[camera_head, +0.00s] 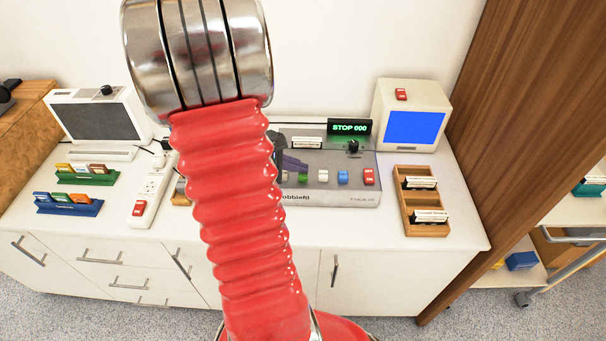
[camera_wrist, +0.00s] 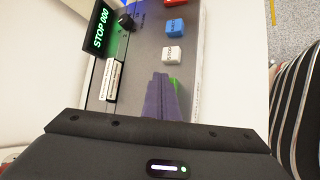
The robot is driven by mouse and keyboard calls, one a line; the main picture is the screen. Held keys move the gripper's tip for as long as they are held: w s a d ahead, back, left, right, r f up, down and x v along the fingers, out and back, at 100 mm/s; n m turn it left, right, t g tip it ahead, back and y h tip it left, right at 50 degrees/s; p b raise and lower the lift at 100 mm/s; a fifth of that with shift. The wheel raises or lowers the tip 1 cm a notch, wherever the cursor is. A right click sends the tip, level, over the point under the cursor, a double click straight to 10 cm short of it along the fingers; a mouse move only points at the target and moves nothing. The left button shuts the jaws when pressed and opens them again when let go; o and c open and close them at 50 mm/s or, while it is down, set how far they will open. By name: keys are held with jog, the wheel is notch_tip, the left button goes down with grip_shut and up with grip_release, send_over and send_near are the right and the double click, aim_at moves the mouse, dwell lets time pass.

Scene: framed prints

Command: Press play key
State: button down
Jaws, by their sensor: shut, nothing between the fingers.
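The grey tape deck (camera_head: 355,195) stands on the white cabinet with a row of coloured keys at its front. The green key (camera_head: 303,178) is beside a white key (camera_head: 323,177), a blue key (camera_head: 343,177) and a red key (camera_head: 369,177). The deck's display (camera_head: 349,128) reads STOP 000 in green. My gripper (camera_wrist: 163,80) is shut and empty, its purple fingers over the deck by the green key (camera_wrist: 175,85), partly covering it in the wrist view. Contact cannot be told. My red arm hides the deck's left part.
A beige monitor (camera_head: 412,115) with a blue screen stands at the back right. A wooden cassette rack (camera_head: 424,228) is right of the deck. A white power strip (camera_head: 150,190) with a red switch and coloured racks (camera_head: 70,207) lie to the left. A wooden panel (camera_head: 525,80) bounds the right.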

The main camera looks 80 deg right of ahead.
aim_at(299, 175)
jog(key=shift+f, duration=0.6)
dwell(0.8)
dwell(0.4)
jog(key=shift+r, duration=1.25)
jog(key=shift+r, duration=0.1)
jog(key=shift+r, duration=2.45)
